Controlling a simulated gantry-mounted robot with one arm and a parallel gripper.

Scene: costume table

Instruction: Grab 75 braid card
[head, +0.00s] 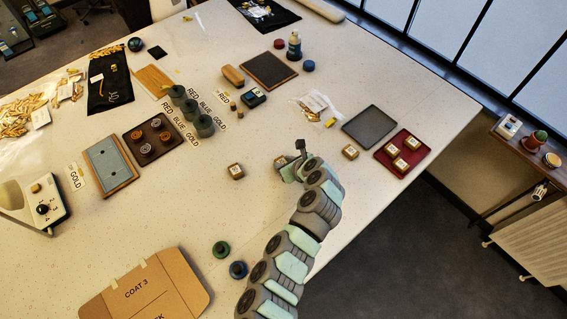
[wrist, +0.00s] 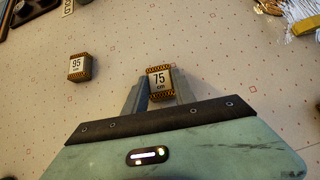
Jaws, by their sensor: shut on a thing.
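The 75 braid card (wrist: 160,83) is a small card labelled "75 cm" with black and gold braid along two edges. My gripper (wrist: 157,92) is shut on it, with one finger on each side in the wrist view. In the head view my gripper (head: 290,165) is low over the right half of the table, and the 75 card is hard to make out there. A similar card labelled "95 cm" (wrist: 79,67) lies apart to the left; it also shows in the head view (head: 236,171).
Another braid card (head: 350,152) lies right of my gripper. A red tray (head: 417,158) holds several cards. An empty dark grey tray (head: 370,126) is beside it. Clear bags (head: 318,107) lie behind.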

